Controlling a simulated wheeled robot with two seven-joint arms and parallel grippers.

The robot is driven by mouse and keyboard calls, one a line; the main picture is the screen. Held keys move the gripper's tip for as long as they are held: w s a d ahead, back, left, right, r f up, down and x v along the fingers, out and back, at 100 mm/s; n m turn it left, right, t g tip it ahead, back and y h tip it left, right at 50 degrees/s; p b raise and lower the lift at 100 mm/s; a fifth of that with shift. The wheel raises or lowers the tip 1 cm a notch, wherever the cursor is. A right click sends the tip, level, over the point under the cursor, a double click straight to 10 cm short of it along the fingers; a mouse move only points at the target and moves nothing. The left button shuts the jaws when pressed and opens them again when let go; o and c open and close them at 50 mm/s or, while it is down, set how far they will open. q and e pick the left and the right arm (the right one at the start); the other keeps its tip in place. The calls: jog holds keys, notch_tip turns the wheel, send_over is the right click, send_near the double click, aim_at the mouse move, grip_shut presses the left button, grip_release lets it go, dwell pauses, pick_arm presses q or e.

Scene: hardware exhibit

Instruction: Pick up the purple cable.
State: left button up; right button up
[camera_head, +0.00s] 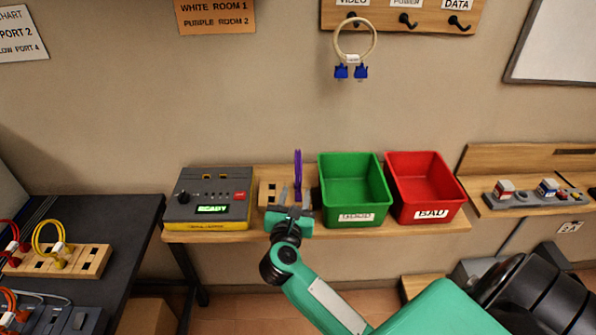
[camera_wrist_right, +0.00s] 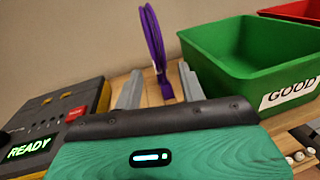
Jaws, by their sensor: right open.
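The purple cable (camera_head: 298,168) stands upright as a narrow loop at the wooden block on the shelf, between the tester and the green bin. In the right wrist view the purple cable (camera_wrist_right: 152,38) rises between and beyond the two grey fingers, its lower end near the wood. My right gripper (camera_head: 294,196) is open in front of the cable; its spread fingers also show in the right wrist view (camera_wrist_right: 160,86). I cannot tell whether they touch the cable. My left gripper is not in view.
A tester reading READY (camera_head: 209,199) stands close on the left. The green GOOD bin (camera_head: 353,204) is close on the right, with the red BAD bin (camera_head: 430,203) beyond. A looped cable with blue plugs (camera_head: 351,72) hangs on the wall above.

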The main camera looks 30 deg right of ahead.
aim_at(298, 186)
jog(key=p+x, duration=0.2)
jog(key=x, duration=0.2)
jog(key=shift+w+d+r, duration=0.15)
jog(key=shift+d, duration=0.05)
jog(key=shift+w+d, duration=0.25)
grip_shut()
